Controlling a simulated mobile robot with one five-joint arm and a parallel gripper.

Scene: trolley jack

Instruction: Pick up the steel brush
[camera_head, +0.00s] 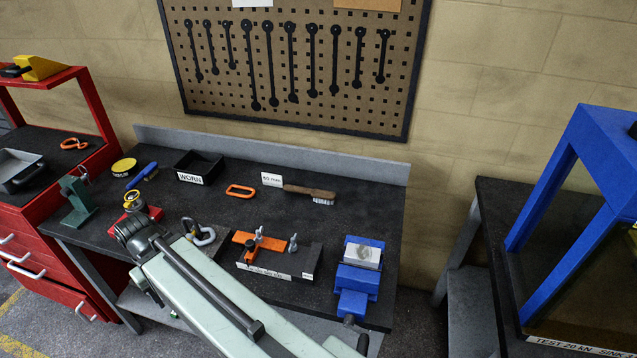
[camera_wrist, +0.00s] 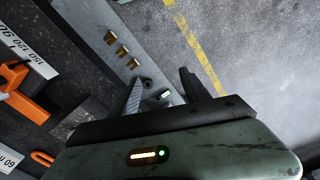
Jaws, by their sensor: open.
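Two brushes lie on the dark workbench (camera_head: 350,218) in the head view. One has a brown wooden handle (camera_head: 310,191) with pale grey bristles at its right end, and looks like the steel brush. The other, a blue-handled brush (camera_head: 142,176), lies at the back left; its bristle material is too small to tell. My gripper (camera_wrist: 160,84) is open and empty in the wrist view, its two dark fingers apart. Neither brush shows there. In the head view my arm crosses the front of the bench, and I cannot make out the fingers.
An orange carabiner-like ring (camera_head: 240,191) and a small white label (camera_head: 271,179) lie left of the wooden brush. A black fixture with an orange clamp (camera_head: 247,240) and a blue vise (camera_head: 355,278) stand in front. A black bin (camera_head: 199,165) is behind. Bench right of the brush is clear.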

